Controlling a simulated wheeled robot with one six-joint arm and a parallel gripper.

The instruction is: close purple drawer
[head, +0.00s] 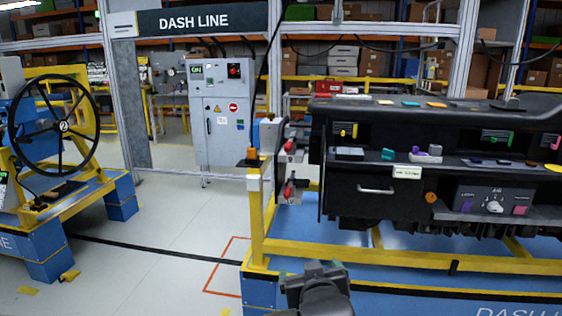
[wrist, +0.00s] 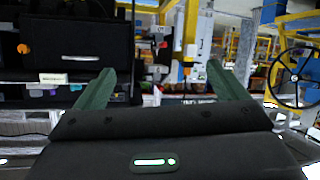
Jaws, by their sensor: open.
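No drawer with a purple front shows clearly. The black dashboard module (head: 345,180) has a black drawer-like panel with a pale bar handle (head: 376,190), which looks flush. The panel's handle also shows, inverted, in the wrist view (wrist: 80,58). A small purple square (head: 466,207) sits on the grey control panel (head: 490,196) at the right; I cannot tell whether it is a drawer. My gripper (head: 315,270) is low in front of the bench, left of and below the panel. Its green fingers stand apart in the wrist view (wrist: 160,72), empty and touching nothing visible.
A yellow post (head: 256,215) and yellow rail (head: 400,258) frame the blue bench near my gripper. Loose coloured pieces lie on the dashboard ledge. A steering-wheel stand (head: 62,126) is at left and a grey cabinet (head: 222,125) behind. Floor between the stand and bench is open.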

